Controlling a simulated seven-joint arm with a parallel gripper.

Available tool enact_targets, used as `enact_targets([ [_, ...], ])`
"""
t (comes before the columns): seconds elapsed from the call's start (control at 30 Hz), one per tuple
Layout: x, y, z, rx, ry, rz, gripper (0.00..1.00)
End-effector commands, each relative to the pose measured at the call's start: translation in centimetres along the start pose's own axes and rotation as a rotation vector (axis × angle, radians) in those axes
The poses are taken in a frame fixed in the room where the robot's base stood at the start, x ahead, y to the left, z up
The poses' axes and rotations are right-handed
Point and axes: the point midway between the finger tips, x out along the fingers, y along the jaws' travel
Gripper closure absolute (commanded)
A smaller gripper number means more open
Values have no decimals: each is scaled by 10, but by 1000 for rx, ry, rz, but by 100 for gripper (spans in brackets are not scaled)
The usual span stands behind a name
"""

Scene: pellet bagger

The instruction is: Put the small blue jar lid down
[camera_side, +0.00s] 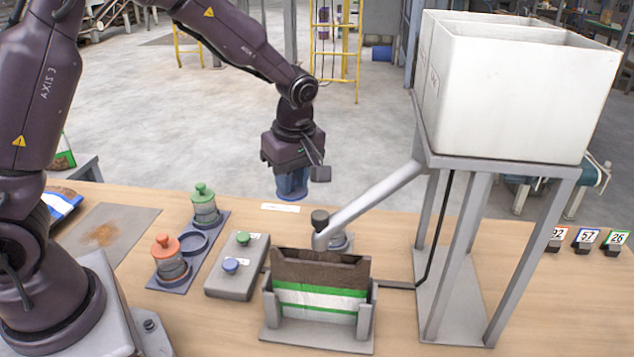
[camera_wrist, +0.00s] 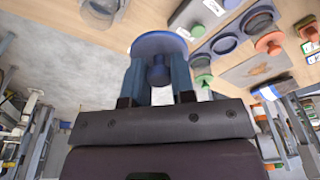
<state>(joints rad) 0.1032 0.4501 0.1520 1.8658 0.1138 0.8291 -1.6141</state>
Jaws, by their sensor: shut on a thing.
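The small blue jar lid (camera_side: 292,196) is held below my gripper (camera_side: 292,180), in the air above the far part of the bench. In the wrist view, my gripper's fingers (camera_wrist: 158,82) are shut on the lid's knob, with the round blue disc (camera_wrist: 158,42) beyond them. The lid looks clear of the bench. A dark tray (camera_side: 215,232) holds a jar with a green lid (camera_side: 203,190), a jar with an orange lid (camera_side: 165,245) and an empty ring (camera_side: 187,243) between them.
A button box (camera_side: 237,270) stands right of the tray. A brown, green and white bag (camera_side: 320,285) sits in a holder under a slanted spout (camera_side: 375,202) from the white hopper (camera_side: 510,95). A round clear-walled vessel (camera_side: 342,243) stands behind the spout's end. A brown-stained mat (camera_side: 120,222) lies left.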

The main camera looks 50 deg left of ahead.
Motion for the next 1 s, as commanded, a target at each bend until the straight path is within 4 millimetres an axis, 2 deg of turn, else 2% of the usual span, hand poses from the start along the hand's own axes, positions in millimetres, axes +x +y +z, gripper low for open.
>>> enact_targets([
  [0.03, -5, -9, 0, 0, 0, 3, 98],
  [0.17, -12, -24, 1, 1, -1, 2, 98],
  [0.27, -8, -33, -6, -3, -1, -1, 98],
  [0.5, 42, -58, -54, -7, -7, -5, 98],
  [0.67, 64, -69, -75, -4, -2, -1, 98],
  [0.77, 74, -60, -83, -3, 1, 3, 98],
  [1.0, 103, -6, -98, -2, -1, 2, 98],
])
